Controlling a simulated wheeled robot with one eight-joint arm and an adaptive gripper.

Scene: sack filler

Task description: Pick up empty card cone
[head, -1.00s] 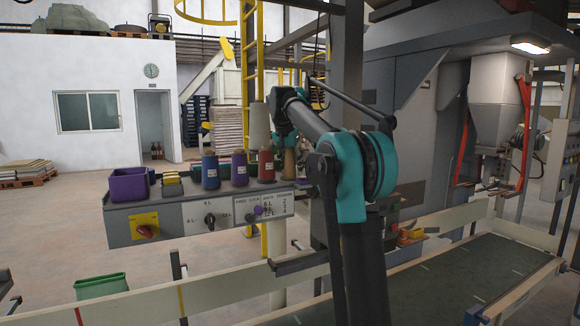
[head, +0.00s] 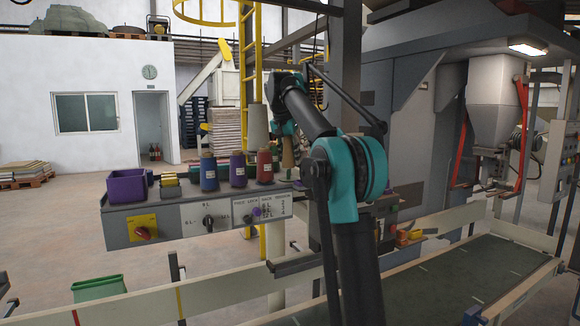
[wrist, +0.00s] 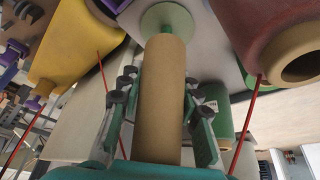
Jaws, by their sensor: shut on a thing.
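The empty card cone (wrist: 160,105) is plain brown and stands between the two fingers in the wrist view, its far end close to a green disc (wrist: 166,18). My gripper (wrist: 157,84) is shut on it, a finger on each side. In the head view the card cone (head: 288,153) shows as a small tan piece beside the red thread cone, above the right part of the grey control box. My arm partly covers that spot, so the fingers and the cone's lower end are hard to make out there.
A red thread cone (head: 265,166), a purple one (head: 238,169) and a blue one (head: 209,171) stand close by on the control box (head: 150,212). A purple bin (head: 127,186) sits at its left end. A conveyor (head: 440,278) with rails runs at the right.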

